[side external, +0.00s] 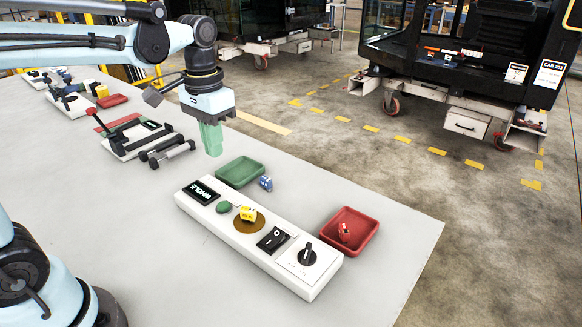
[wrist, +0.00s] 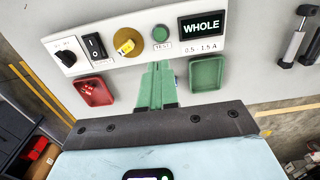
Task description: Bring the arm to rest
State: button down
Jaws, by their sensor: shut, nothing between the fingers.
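My gripper (side external: 213,152) hangs above the table, just behind the far edge of the white test panel (side external: 225,226) and left of the green tray (side external: 240,171). Its green fingers are together and hold nothing. In the wrist view the closed fingertips (wrist: 158,66) show between the red tray (wrist: 95,91) and the green tray (wrist: 206,76). The panel carries a display reading "WHOLE" (side external: 201,192), a green button (side external: 223,207), a yellow piece (side external: 248,213) on a bronze disc, a rocker switch (side external: 272,239) and a black knob (side external: 307,254).
A red piece (side external: 344,231) lies in the red tray. A small blue piece (side external: 265,183) lies on the table beside the empty green tray. The table's front right is clear.

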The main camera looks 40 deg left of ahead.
jog(key=shift+s, duration=0.1)
jog(key=s+d+f+t, duration=0.2)
jog(key=s+f+t, duration=0.1)
jog(key=s+t, duration=0.2)
jog(key=shift+s+d+f+t, duration=0.25)
jog(key=shift+d+f+t, duration=0.1)
jog(key=shift+t, duration=0.75)
